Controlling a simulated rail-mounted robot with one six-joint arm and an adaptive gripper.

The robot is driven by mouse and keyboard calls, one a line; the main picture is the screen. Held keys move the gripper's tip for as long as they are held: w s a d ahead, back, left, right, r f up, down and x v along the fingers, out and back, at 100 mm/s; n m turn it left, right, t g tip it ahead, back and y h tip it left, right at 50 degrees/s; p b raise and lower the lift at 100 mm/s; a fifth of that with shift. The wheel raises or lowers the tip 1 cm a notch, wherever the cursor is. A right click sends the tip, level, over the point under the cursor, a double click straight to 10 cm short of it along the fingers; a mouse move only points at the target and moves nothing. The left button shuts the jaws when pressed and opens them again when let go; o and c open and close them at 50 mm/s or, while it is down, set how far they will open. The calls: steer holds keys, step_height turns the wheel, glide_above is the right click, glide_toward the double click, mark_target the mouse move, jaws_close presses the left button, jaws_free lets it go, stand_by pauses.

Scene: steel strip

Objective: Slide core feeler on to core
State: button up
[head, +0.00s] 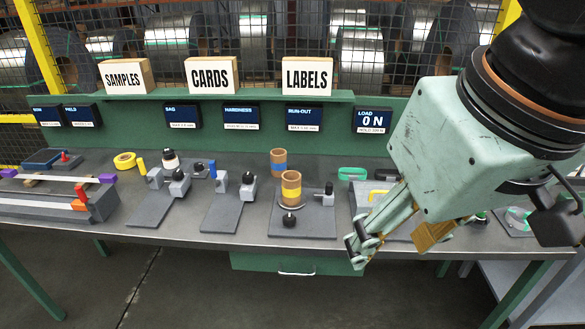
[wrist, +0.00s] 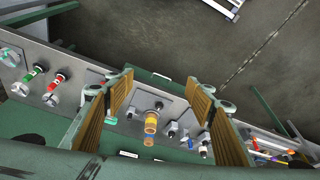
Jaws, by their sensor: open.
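The front core (head: 291,184), a brown cylinder with a yellow band, stands upright on a grey plate (head: 272,222) below the RUN-OUT display. I take the core feeler (head: 328,197) to be the small grey block with a dark knob at the core's right, apart from it. My gripper (head: 358,246) is open and empty, to the right of and nearer than the plate. In the wrist view, its open fingers (wrist: 160,78) frame the core (wrist: 151,121) from above.
A second brown core (head: 278,158) with a blue band stands behind. A drawer (head: 296,264) hangs below the bench edge.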

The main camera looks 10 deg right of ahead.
steer(key=shift+c, duration=0.4)
